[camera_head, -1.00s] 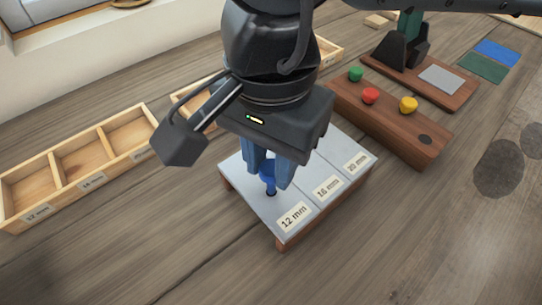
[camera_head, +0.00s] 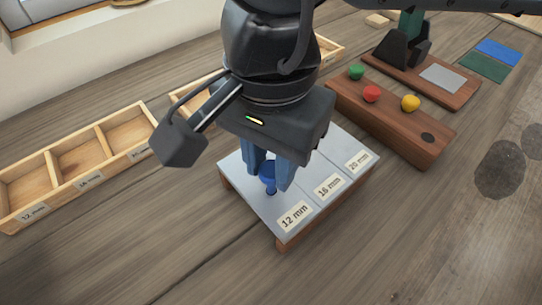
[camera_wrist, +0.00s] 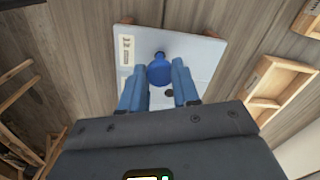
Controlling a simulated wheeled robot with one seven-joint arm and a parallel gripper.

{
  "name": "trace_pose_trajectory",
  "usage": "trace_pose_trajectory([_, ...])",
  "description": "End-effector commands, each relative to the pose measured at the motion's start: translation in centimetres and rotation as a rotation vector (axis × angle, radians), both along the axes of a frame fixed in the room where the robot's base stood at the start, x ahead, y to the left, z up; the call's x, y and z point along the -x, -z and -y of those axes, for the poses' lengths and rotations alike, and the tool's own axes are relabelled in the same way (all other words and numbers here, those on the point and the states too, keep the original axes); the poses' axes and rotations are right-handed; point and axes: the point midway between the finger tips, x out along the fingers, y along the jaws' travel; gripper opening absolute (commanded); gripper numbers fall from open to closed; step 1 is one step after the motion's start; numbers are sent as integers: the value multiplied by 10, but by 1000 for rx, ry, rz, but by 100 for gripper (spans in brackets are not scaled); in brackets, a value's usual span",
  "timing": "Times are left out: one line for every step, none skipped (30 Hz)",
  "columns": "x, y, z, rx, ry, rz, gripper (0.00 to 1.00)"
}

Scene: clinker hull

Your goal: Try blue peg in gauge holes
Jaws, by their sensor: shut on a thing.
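The blue peg (camera_head: 268,178) is upright between the fingers of my gripper (camera_head: 270,181), which is shut on it. Its narrow lower end meets the gauge plate (camera_head: 254,197) at the 12 mm section, at or in that hole; how deep it sits I cannot tell. The plate is grey metal on a wooden base, with labels for 12 mm, 16 mm and 20 mm. In the wrist view the peg's round blue head (camera_wrist: 159,72) shows between the fingertips (camera_wrist: 158,82), and a dark hole (camera_wrist: 169,93) lies beside it. My gripper hides the plate's far part.
A sectioned wooden tray (camera_head: 83,160) with size labels stands at left, and another is partly hidden behind my arm. A wooden block (camera_head: 389,120) with green, red and yellow knobs stands to the right of the gauge. The front of the bench is clear.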

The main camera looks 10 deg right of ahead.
Motion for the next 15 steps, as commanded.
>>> trace_pose_trajectory([0, 2, 0, 0, 0, 0, 3])
trace_pose_trajectory([0, 2, 0, 0, 0, 0, 3])
trace_pose_trajectory([0, 3, 0, 0, 0, 0, 3])
trace_pose_trajectory([0, 3, 0, 0, 0, 0, 3])
trace_pose_trajectory([0, 4, 0, 0, 0, 0, 3])
trace_pose_trajectory([0, 4, 0, 0, 0, 0, 3])
trace_pose_trajectory([0, 5, 0, 0, 0, 0, 3])
trace_pose_trajectory([0, 5, 0, 0, 0, 0, 3])
trace_pose_trajectory([0, 6, 0, 0, 0, 0, 3])
trace_pose_trajectory([0, 6, 0, 0, 0, 0, 3])
trace_pose_trajectory([0, 7, 0, 0, 0, 0, 3])
trace_pose_trajectory([0, 8, 0, 0, 0, 0, 3])
trace_pose_trajectory([0, 8, 0, 0, 0, 0, 3])
trace_pose_trajectory([0, 8, 0, 0, 0, 0, 3])
trace_pose_trajectory([0, 9, 0, 0, 0, 0, 3])
